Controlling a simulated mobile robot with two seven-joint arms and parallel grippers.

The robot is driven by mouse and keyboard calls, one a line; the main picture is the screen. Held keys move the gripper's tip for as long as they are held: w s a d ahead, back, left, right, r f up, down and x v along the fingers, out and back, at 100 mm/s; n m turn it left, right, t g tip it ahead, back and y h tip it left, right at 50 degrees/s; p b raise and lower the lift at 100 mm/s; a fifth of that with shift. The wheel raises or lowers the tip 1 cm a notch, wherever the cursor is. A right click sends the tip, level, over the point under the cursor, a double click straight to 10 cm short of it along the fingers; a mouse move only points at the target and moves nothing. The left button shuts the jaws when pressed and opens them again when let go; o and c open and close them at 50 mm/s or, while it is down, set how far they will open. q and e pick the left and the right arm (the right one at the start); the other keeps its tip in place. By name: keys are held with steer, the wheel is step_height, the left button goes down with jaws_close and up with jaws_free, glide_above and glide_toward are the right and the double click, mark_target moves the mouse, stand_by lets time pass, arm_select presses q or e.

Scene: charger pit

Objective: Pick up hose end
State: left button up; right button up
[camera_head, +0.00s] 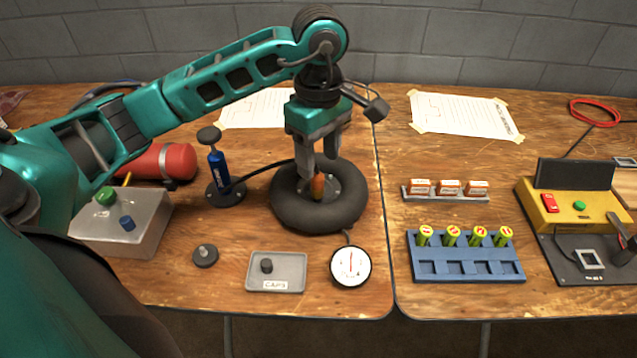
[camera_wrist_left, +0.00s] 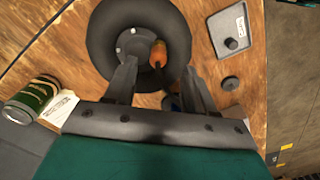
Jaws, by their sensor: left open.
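The hose end (camera_head: 318,187) is a small orange piece, seen over the hub in the middle of the black tire (camera_head: 288,208). A black hose (camera_head: 258,174) runs from the blue hand pump (camera_head: 218,172) towards it and passes out of sight behind the gripper. My left gripper (camera_head: 319,170) points down over the tire, open and empty, with its fingertips close to the hose end. In the left wrist view the orange hose end (camera_wrist_left: 158,52) shows between and just beyond the two spread fingers (camera_wrist_left: 158,72). My right gripper is not in view.
A pressure gauge (camera_head: 351,267) and a grey caps tray (camera_head: 291,284) lie in front of the tire. A red cylinder (camera_head: 172,161) and a grey box (camera_head: 148,235) stand at left. A blue battery rack (camera_head: 468,268) and a yellow device (camera_head: 560,217) stand at right.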

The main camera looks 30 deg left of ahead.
mark_target(318, 173)
arm_select(q)
steer(key=shift+w+a+f, duration=0.1)
steer(key=shift+f, duration=1.4)
steer(key=shift+a+f, duration=0.1)
steer(key=shift+f, duration=1.4)
steer(key=shift+c, duration=0.4)
jaws_close()
